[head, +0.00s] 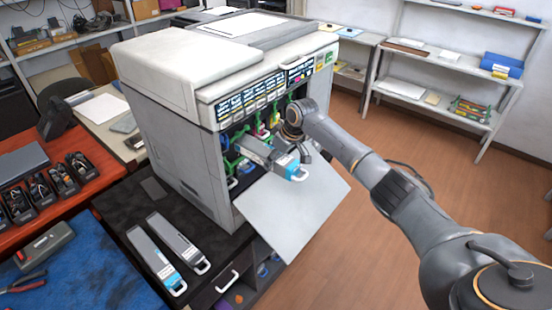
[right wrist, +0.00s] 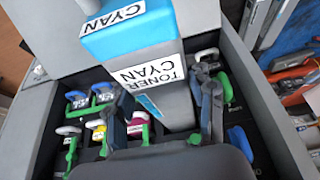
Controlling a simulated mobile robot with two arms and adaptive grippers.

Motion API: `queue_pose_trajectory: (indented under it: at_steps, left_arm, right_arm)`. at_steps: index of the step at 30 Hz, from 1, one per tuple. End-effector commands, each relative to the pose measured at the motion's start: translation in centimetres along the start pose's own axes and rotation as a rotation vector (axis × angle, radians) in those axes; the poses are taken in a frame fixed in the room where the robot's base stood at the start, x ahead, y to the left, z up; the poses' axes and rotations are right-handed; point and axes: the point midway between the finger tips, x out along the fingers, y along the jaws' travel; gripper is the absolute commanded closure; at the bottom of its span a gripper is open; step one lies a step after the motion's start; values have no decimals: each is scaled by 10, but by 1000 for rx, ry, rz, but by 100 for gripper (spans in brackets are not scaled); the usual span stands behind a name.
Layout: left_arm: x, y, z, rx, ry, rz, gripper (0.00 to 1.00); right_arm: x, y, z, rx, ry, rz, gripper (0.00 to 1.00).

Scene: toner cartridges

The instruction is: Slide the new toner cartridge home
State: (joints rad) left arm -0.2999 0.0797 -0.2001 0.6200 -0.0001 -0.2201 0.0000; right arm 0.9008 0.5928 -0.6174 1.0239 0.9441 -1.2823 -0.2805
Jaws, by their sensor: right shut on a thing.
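The toner cartridge (head: 266,156) is a long grey box with a cyan end and a white handle loop. In the right wrist view the cartridge (right wrist: 130,45) shows its cyan face and white CYAN labels. My right gripper (head: 292,151) is shut on it from above; its fingers also show in the right wrist view (right wrist: 165,115), one on each side. The printer (head: 180,130) is open at the front. The cartridge lies level at the opening, its cyan end outward above the lowered door (head: 295,205). I cannot tell how deep its inner end sits. My left gripper is out of view.
Two more cartridges lie on the dark stand left of the door, one with a cyan end (head: 155,258) and one grey (head: 178,243). Green and coloured latches (right wrist: 100,95) crowd the bay. Open floor (head: 345,230) lies right of the door.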

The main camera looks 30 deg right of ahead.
Motion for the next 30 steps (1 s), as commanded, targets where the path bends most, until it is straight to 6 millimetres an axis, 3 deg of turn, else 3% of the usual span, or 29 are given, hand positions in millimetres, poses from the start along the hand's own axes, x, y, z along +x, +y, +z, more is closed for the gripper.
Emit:
queue_pose_trajectory:
  at_steps: [14, 15, 18, 30]
  left_arm:
    - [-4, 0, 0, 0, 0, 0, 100]
    - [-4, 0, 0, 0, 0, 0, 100]
    - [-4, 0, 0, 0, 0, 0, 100]
    - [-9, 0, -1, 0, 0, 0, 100]
  right_arm:
    - [0, 0, -2, 0, 6, 0, 100]
    - [0, 0, -2, 0, 6, 0, 42]
    - [0, 0, -1, 0, 5, 0, 22]
    - [0, 0, 4, 1, -4, -1, 19]
